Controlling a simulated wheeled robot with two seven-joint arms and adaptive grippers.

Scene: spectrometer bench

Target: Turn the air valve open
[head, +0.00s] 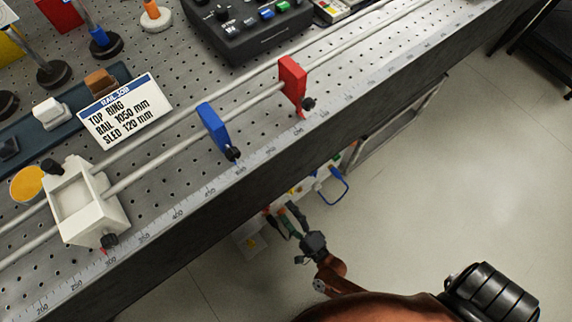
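My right gripper (284,212) reaches under the front edge of the bench, its dark fingers pointing up and left in the head view. Its two fingers look apart, with small green and orange parts showing around them. I cannot tell whether it grips anything. Beside and beyond it, partly under the bench, are small fittings in white, yellow and red and a looped blue hose (338,186). The air valve cannot be made out for certain among these parts; the bench edge and the gripper hide some of them. My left gripper is not in view.
The perforated bench (180,190) carries twin rails with a white sled (88,207), a blue holder (214,130) and a red holder (292,82). A sign (124,110) and a black control box (240,30) stand behind.

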